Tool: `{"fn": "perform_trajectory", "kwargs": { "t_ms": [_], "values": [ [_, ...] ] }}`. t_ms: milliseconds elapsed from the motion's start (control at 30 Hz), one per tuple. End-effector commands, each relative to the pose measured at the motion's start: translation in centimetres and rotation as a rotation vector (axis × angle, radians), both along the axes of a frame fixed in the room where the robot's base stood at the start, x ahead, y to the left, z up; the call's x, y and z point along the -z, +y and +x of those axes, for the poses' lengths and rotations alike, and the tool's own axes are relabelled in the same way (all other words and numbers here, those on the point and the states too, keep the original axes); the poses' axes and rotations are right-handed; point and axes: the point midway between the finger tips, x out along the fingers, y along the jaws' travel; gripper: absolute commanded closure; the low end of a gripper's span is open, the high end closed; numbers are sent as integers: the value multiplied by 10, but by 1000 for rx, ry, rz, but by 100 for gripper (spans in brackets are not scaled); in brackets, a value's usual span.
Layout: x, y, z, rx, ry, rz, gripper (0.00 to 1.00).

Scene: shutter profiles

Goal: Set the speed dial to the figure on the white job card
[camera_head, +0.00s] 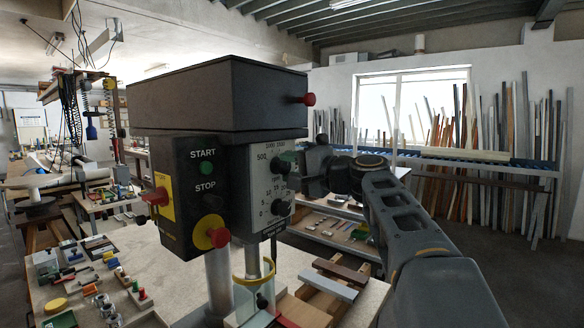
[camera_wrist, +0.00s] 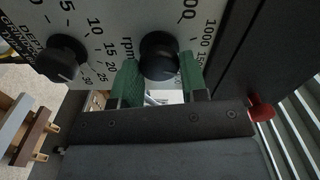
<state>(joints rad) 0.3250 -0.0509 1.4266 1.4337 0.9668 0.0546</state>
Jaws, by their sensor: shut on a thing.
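The drill press head (camera_head: 215,95) is dark grey, with a white scale plate (camera_head: 259,185) on its side. The speed dial (camera_wrist: 158,52) is a round black knob on that plate, marked rpm, with figures such as 500, 1000 and 1500 around it. It also shows in the head view (camera_head: 280,168), partly behind my gripper. My gripper (camera_wrist: 160,70) is shut on the knob, one green finger pad on each side. The knob's pointer is not visible, so its setting cannot be told. I cannot make out the white job card in either view.
A second black knob (camera_wrist: 63,58), the depth dial, sits lower on the plate. A red knob (camera_head: 309,99) sticks out above my gripper. The START (camera_head: 207,168) and red STOP (camera_head: 212,233) buttons are on the front. Wood pieces (camera_head: 334,280) lie on the bench below.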

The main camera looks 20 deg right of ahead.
Motion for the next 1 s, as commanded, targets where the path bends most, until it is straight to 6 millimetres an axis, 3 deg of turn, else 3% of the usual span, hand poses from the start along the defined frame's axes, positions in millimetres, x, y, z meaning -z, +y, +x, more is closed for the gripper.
{"fn": "perform_trajectory", "kwargs": {
  "t_ms": [467,500,700,1000],
  "values": [
    [-1,0,0,3,3,9,84],
    [-1,0,0,3,3,9,56],
    [-1,0,0,1,4,8,37],
    [0,-2,-2,1,4,8,37]
  ]
}}
